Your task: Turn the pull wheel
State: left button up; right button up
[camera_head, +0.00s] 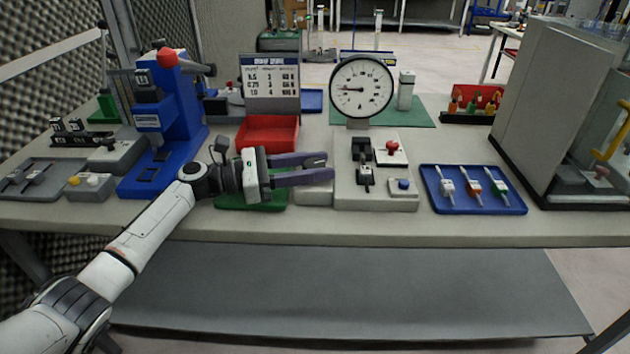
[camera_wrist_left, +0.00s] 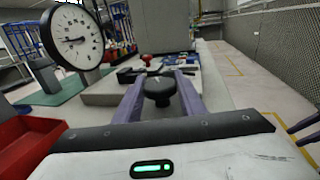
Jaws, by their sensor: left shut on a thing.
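My left gripper (camera_head: 328,167) reaches in from the left over the table front and points right. Its purple fingers are shut on the pull wheel, a round black knob (camera_wrist_left: 160,90), which stands between them in the left wrist view. In the head view the fingers hide the knob. The low grey block (camera_head: 314,192) shows just below the fingers. My right gripper (camera_wrist_left: 298,134) shows only at the right edge of the left wrist view, as two dark fingers with a gap between them; nothing is seen in them.
A round gauge (camera_head: 361,87) stands behind, and a switch panel (camera_head: 400,170) with a red button lies right of my fingers. A blue tray (camera_head: 472,206) lies further right. A red bin (camera_head: 268,132) and a blue press (camera_head: 181,100) stand behind and left. The floor in front is clear.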

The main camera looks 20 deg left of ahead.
pick_arm(q)
jog(key=shift+f+m+g+h+b, duration=0.15)
jog(key=shift+m+g+h+b, duration=0.2)
jog(key=shift+g+b, duration=0.3)
jog(key=shift+m+b, duration=0.25)
jog(key=shift+b, duration=0.05)
jog(key=shift+r+g, duration=0.2)
jog(key=shift+g, duration=0.15)
pick_arm(e)
jog(key=shift+w+a+f, duration=0.3)
jog(key=shift+w+a, duration=0.15)
jog(key=shift+a, duration=0.25)
pick_arm(q)
jog(key=o, duration=1)
jog(key=shift+o, duration=0.2)
pick_arm(e)
jog(key=shift+d+f, duration=0.1)
jog(key=shift+f, duration=0.05)
jog(key=shift+s, duration=0.1)
